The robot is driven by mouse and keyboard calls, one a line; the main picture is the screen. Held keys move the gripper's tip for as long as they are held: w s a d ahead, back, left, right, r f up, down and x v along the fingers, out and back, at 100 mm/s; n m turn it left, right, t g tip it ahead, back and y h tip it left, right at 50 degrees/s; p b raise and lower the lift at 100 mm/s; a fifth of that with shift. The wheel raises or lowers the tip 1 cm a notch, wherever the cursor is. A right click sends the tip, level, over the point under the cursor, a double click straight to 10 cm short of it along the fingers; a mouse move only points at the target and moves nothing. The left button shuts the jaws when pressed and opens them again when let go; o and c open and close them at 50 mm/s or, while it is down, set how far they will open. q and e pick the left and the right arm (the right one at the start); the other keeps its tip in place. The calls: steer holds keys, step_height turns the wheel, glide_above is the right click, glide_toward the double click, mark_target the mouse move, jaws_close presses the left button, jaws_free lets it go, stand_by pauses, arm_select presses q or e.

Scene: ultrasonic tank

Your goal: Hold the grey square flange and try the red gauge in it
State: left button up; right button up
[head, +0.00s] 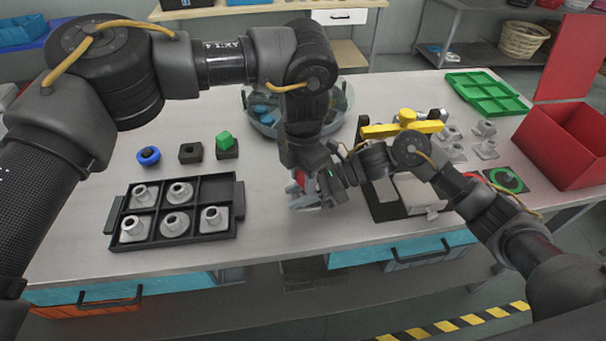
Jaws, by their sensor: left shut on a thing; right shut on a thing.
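A grey square flange (303,201) is at the front middle of the bench, below the two grippers. The red gauge (299,179) shows as a small red patch just above the flange. My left gripper (302,172) points down from above and is shut on the gauge. My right gripper (325,192) reaches in from the right and is shut on the flange. The fingers hide much of both parts, so I cannot tell whether the gauge is inside the flange's bore or only above it.
A black tray (243,209) at left holds several grey flanges; its back right compartment is empty. A round tank (262,122) stands behind the grippers. A fixture with a yellow bar (385,131), a green tray (485,92) and a red bin (565,150) are to the right.

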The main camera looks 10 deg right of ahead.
arm_select(q)
steer(key=shift+f, duration=0.35)
stand_by(1.1)
steer(key=shift+r, duration=0.15)
arm_select(e)
steer(key=shift+f, duration=0.1)
arm_select(q)
steer(key=shift+r, duration=2.4)
arm_select(e)
steer(key=o, duration=1.1)
arm_select(q)
step_height(320, 180, down, 5)
steer(key=b, duration=0.4)
steer(key=shift+r+b, duration=0.1)
steer(key=shift+b, duration=0.25)
arm_select(e)
steer(key=v, duration=1.1)
steer(key=shift+d, duration=0.25)
steer(key=shift+d+r, duration=0.2)
steer(key=shift+d, duration=0.05)
